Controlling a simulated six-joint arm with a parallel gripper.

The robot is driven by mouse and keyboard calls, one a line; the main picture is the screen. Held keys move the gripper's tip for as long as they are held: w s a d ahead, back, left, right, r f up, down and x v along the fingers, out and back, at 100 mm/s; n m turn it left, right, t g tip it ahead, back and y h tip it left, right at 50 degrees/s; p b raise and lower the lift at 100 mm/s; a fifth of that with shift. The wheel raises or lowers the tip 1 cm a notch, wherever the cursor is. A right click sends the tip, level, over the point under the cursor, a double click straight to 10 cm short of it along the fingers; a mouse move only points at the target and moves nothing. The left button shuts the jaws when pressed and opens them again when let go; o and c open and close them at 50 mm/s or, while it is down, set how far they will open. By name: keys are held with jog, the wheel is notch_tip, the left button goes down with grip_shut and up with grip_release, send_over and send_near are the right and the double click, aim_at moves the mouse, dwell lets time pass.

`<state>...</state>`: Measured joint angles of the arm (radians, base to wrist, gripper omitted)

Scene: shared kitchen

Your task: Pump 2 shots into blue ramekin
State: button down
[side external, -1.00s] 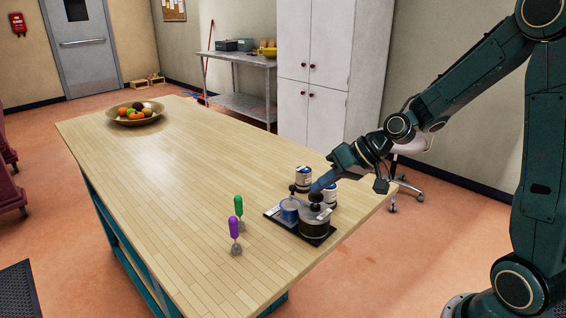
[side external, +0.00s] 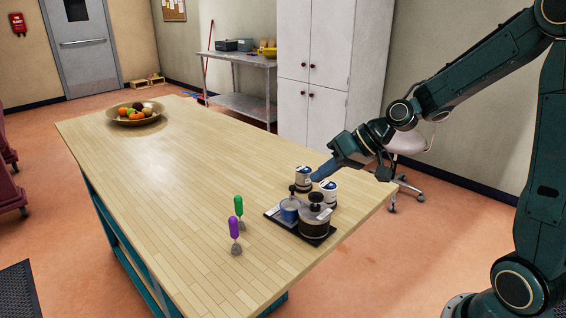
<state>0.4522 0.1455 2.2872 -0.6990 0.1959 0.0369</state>
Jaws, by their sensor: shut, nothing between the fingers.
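The blue ramekin (side external: 289,209) stands on a black tray (side external: 277,215) near the table's right end. Beside it on the tray is a round pump jar (side external: 314,225) with dark contents and a black pump head on top (side external: 316,198). My gripper (side external: 318,178) is shut and empty. It is above and behind the pump head, apart from it, close to the white canisters. Whether anything is in the ramekin is too small to tell.
A fruit bowl (side external: 135,115) is at the far end. The table's middle is clear.

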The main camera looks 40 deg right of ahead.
aim_at(321, 196)
jog(key=shift+r, duration=2.25)
dwell(0.9)
notch_tip(321, 196, up, 3)
jog(key=shift+f, duration=0.1)
jog(key=shift+f, duration=0.1)
jog(key=shift+f, duration=4.3)
jog(key=shift+f, duration=0.55)
